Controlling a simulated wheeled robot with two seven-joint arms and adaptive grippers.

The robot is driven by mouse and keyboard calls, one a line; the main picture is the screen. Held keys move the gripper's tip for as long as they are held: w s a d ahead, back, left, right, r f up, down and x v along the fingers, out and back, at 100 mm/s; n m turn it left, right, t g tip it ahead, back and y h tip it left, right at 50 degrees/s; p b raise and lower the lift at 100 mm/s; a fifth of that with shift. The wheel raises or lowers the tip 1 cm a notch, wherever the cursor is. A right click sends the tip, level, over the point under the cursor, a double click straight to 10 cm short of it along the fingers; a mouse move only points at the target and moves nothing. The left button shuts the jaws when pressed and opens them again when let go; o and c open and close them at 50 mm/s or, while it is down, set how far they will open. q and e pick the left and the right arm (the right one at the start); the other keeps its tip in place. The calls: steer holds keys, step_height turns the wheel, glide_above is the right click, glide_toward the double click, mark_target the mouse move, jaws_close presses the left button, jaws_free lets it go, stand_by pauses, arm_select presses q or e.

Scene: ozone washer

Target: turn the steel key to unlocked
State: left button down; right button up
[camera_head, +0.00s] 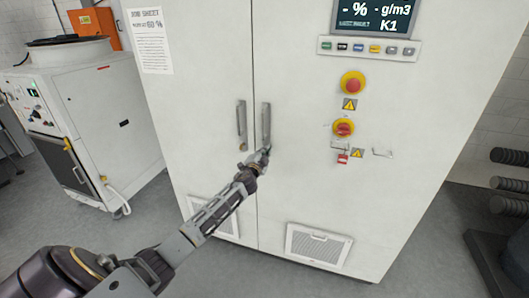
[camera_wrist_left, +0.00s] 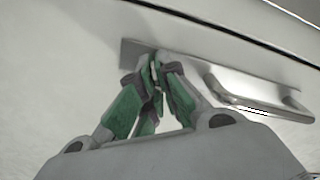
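My left gripper (camera_head: 262,157) reaches from the lower left to the bottom end of the right door handle (camera_head: 266,124) on the white cabinet. In the left wrist view its green-padded fingers (camera_wrist_left: 157,75) come together at the end of the handle's metal plate (camera_wrist_left: 131,52). A small pale piece, seemingly the steel key (camera_wrist_left: 157,68), shows between the fingertips. Most of it is hidden by the fingers, so its turned angle cannot be read. My right gripper is not in view.
The left door handle (camera_head: 241,124) is close beside. To the right are a red emergency button (camera_head: 353,83), a red-and-yellow rotary switch (camera_head: 343,128) and a red tag (camera_head: 343,158). A white machine (camera_head: 95,120) stands at left, a dark rack (camera_head: 508,205) at right. Grey floor is free in front.

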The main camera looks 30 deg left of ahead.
arm_select(q)
steer(key=m, duration=0.6)
steer(key=shift+d+f+m, duration=0.15)
steer(key=shift+f+m, duration=0.05)
steer(key=shift+m, duration=0.1)
stand_by(0.3)
steer(key=c, duration=1.7)
jaws_free()
steer(key=shift+o, duration=0.2)
steer(key=shift+s, duration=0.1)
steer(key=v, duration=1.1)
steer(key=shift+s, duration=0.4)
steer(key=shift+f, duration=0.1)
